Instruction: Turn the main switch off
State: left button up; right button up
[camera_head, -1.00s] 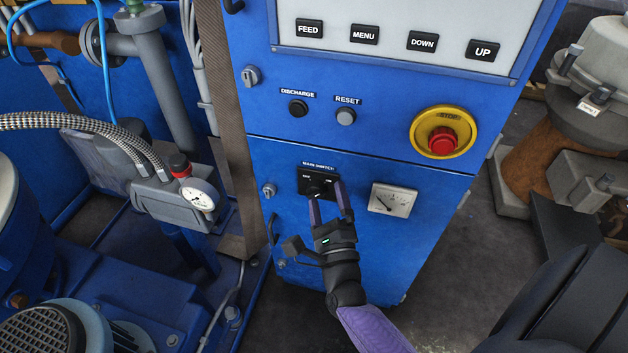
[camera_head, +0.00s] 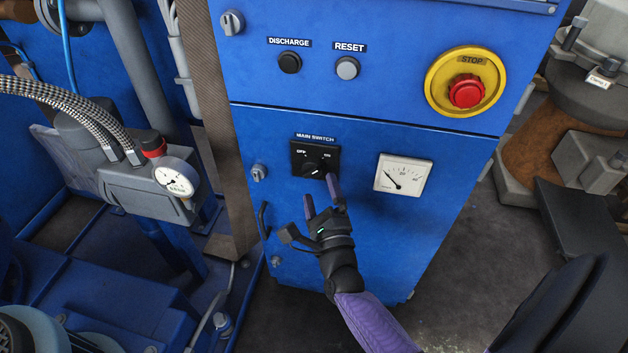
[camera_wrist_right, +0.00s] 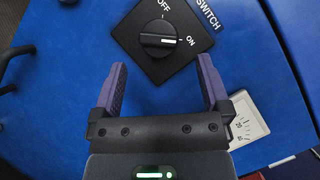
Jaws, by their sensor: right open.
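The main switch is a black square plate with a round black knob (camera_head: 314,165), on the blue cabinet front under a MAIN SWITCH label. It also shows in the right wrist view (camera_wrist_right: 162,40), where the white mark on the knob points toward ON. OFF is the other printed position. My right gripper (camera_head: 320,188) is open and empty, its purple fingers just below the switch in the head view. In the right wrist view its fingertips (camera_wrist_right: 160,68) are apart, with the knob beyond the gap between them, not gripped. My left gripper is not in view.
A square gauge (camera_head: 403,175) sits right of the switch. Above are the yellow-ringed red STOP button (camera_head: 466,91), the black DISCHARGE button (camera_head: 289,62) and the grey RESET button (camera_head: 347,68). Pipes and a round pressure gauge (camera_head: 176,178) stand to the left.

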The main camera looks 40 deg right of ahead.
aim_at(315, 173)
jog(key=x, duration=0.4)
jog(key=shift+b, duration=0.4)
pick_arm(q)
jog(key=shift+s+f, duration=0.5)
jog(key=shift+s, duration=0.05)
pick_arm(e)
jog(key=shift+w, duration=0.1)
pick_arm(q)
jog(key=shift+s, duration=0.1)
